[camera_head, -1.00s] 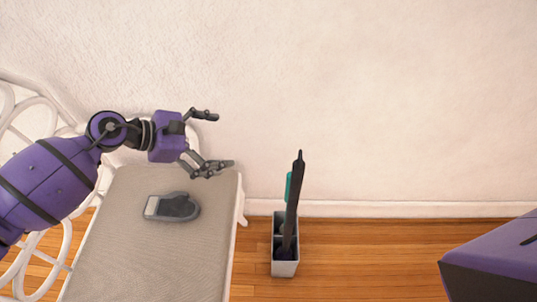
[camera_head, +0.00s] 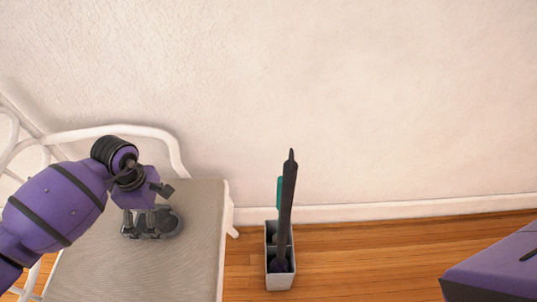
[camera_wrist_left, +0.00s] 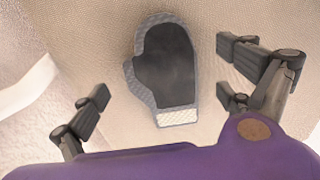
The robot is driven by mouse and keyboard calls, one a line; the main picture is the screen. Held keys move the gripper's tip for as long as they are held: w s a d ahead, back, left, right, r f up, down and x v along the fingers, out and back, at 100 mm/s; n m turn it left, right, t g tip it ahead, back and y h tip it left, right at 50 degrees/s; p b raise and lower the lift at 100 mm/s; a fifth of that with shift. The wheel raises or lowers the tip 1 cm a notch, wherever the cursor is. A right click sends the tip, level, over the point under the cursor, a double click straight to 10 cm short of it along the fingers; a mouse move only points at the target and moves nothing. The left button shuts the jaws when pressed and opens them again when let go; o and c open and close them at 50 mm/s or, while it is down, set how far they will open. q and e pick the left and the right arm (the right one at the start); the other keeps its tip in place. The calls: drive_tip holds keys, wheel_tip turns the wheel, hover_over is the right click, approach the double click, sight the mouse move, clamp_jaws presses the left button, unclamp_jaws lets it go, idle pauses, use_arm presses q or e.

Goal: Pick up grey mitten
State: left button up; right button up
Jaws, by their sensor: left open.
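The grey mitten (camera_head: 170,222) lies flat on the beige seat cushion, partly hidden by my left gripper in the head view. In the left wrist view the mitten (camera_wrist_left: 168,62) shows whole, with a dark palm, a lighter grey edge and a pale cuff toward the gripper. My left gripper (camera_head: 150,222) points down over the mitten. In the left wrist view my left gripper (camera_wrist_left: 160,98) is open, with fingers on either side of the mitten and apart from it. My right gripper is not in view.
The mitten's seat (camera_head: 200,245) has a white curved frame (camera_head: 120,130) near the textured wall. Right of it, a grey divided holder (camera_head: 280,282) on the wooden floor holds a dark umbrella-like item (camera_head: 287,205) and a teal one.

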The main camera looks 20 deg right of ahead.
use_arm(q)
wheel_tip(320, 180, down, 3)
drive_tip(key=shift+r, duration=0.2)
drive_tip(key=shift+c, duration=0.5)
drive_tip(key=c, duration=1.1)
drive_tip(key=shift+r, duration=0.1)
drive_tip(key=shift+c, duration=0.2)
